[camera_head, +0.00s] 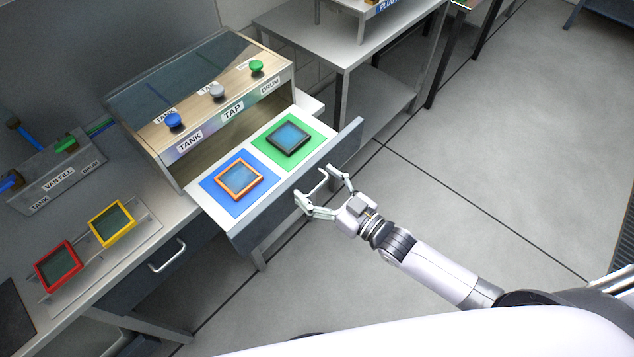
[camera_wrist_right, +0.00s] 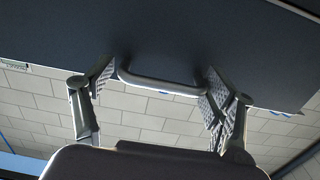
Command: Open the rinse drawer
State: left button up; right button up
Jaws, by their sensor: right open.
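The drawer (camera_head: 265,222) under the wooden unit is pulled out. Inside lie a blue mat (camera_head: 217,190) with an orange-framed square (camera_head: 239,179) and a green mat (camera_head: 317,131) with a dark-framed square (camera_head: 289,138). My right gripper (camera_head: 315,182) is open at the outer face of the drawer front. In the right wrist view, the drawer's bar handle (camera_wrist_right: 160,84) lies between the spread fingers of this gripper (camera_wrist_right: 160,73), with gaps at its sides. My left gripper is not in view.
The wooden unit (camera_head: 222,112) carries blue, grey and green knobs above TANK, TAP and DRUM labels. Red (camera_head: 58,266) and yellow (camera_head: 112,223) framed squares lie on a rack at left. A closed drawer with a handle (camera_head: 167,256) is below. Floor right of my arm is clear.

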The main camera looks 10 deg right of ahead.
jog(key=shift+s+d+f, duration=0.2)
jog(key=shift+s+f, duration=0.15)
jog(key=shift+s, duration=0.25)
jog(key=shift+s+d+f, duration=0.15)
jog(key=shift+s+f, duration=0.05)
jog(key=shift+s, duration=0.05)
jog(key=r+v, duration=0.1)
jog(key=v, duration=0.9)
jog(key=shift+d, duration=0.2)
jog(key=shift+w+a, duration=0.1)
jog(key=shift+w, duration=0.2)
